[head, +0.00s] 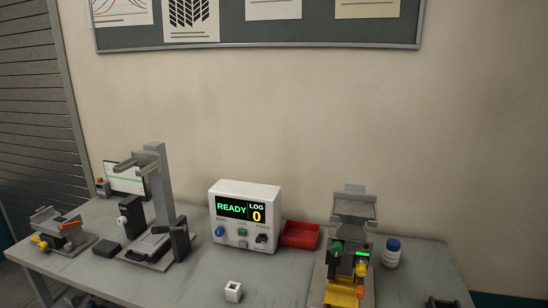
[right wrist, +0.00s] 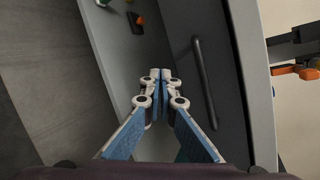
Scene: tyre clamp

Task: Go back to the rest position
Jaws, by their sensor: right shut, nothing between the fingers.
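My right gripper (right wrist: 160,77) is shut and empty in the right wrist view, with its two fingertips together. It is apart from a dark panel with a long bar handle (right wrist: 204,83) beside it. In the head view a dark and bluish shape shows at the bottom left, below the table edge; it may be part of my left gripper, but too little shows to tell its state.
The grey table (head: 195,285) carries a white meter (head: 245,190) reading READY and LOG 0, a red tray (head: 300,234), a clamp fixture (head: 355,210), a grey stand (head: 160,185), a white bottle (head: 391,258) and a small white block (head: 233,291). The front middle is mostly clear.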

